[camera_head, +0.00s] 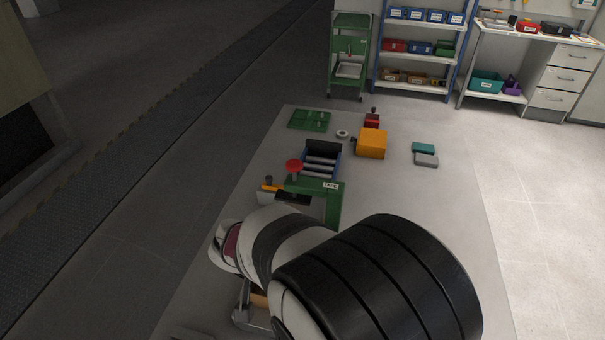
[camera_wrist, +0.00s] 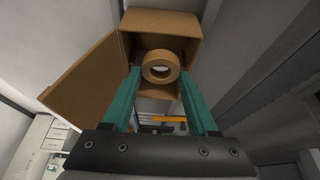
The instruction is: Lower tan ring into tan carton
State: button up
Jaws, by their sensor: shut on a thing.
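A tan ring (camera_wrist: 161,55) is between the teal fingertips of my gripper (camera_wrist: 160,71) in the wrist view. The gripper is shut on its sides, and the ring's hole faces the camera. An open tan carton (camera_wrist: 162,20) lies directly beyond the ring, with a wide flap (camera_wrist: 88,82) standing out to the left. The ring appears in front of the carton's opening; how deep it sits cannot be told.
On the grey table are a green press with a red knob (camera_head: 293,166), a blue roller tray (camera_head: 320,161), an orange box (camera_head: 371,144), a green board (camera_head: 310,120) and teal and grey blocks (camera_head: 425,159). The table's right side is clear. Shelves (camera_head: 416,56) stand behind.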

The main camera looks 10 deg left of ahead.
jog(key=shift+f, duration=2.75)
jog(key=shift+f, duration=0.4)
jog(key=o, duration=1.1)
jog(key=shift+c, duration=0.2)
jog(key=c, duration=0.4)
jog(key=shift+r, duration=0.1)
jog(key=shift+r, duration=1.35)
jog(key=shift+r, duration=0.15)
